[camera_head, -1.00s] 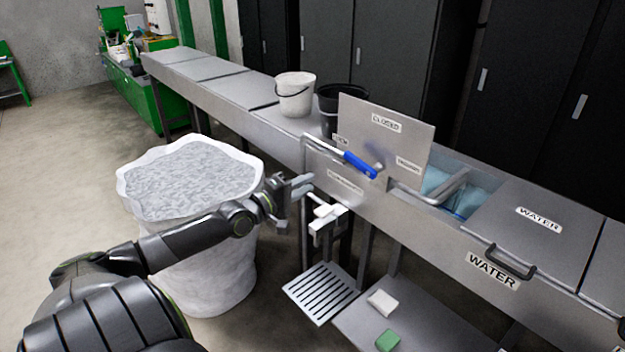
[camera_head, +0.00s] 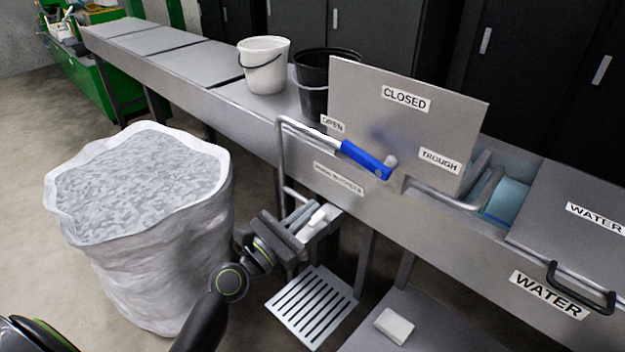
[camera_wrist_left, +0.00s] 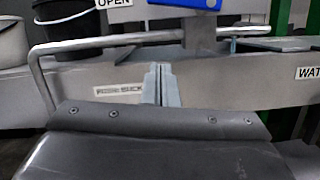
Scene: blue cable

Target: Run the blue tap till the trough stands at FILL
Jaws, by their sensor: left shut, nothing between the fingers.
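The blue tap handle (camera_head: 365,160) sits on a steel plate (camera_head: 400,130) marked CLOSED at top, OPEN at left and TROUGH at right. The handle points left from its pivot, towards the OPEN label. Its lower edge shows at the top of the left wrist view (camera_wrist_left: 182,4). The trough (camera_head: 508,198) is partly open at right, with blue inside; I cannot make out a FILL mark or the level. My left gripper (camera_head: 308,218) is shut and empty, below and left of the handle, apart from it. Its closed fingers show in the left wrist view (camera_wrist_left: 161,85). My right gripper is not in view.
A bent pipe (camera_head: 281,160) runs left and down from the tap, near my left gripper. A large white sack (camera_head: 150,250) stands at left. A white bucket (camera_head: 264,65) and a black bucket (camera_head: 313,85) stand on the counter. A slatted grate (camera_head: 312,305) lies below.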

